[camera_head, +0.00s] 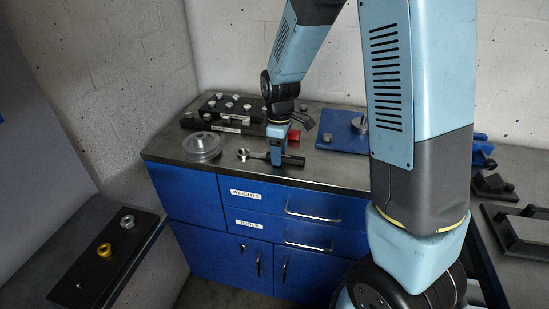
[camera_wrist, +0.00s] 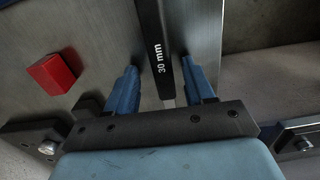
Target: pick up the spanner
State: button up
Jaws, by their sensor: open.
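The spanner (camera_head: 293,160) lies on the grey top of the blue cabinet, near its front edge, with a dark handle to the right and a metal end to the left. In the wrist view its black handle (camera_wrist: 156,32), marked "30 mm", runs between my two blue fingers. My gripper (camera_head: 277,160) points down over the handle. In the wrist view, my gripper (camera_wrist: 160,78) is open, with a gap on each side of the handle. The part of the spanner behind my gripper is hidden in the head view.
A red block (camera_head: 294,135) sits close behind my gripper; it also shows in the wrist view (camera_wrist: 50,73). A round metal disc (camera_head: 202,147) stands left, a black rack with knobs (camera_head: 226,122) behind, and a blue plate (camera_head: 341,133) right. Drawers are shut.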

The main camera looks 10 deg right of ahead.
jog(key=shift+c, duration=0.3)
grip_shut()
dwell(0.4)
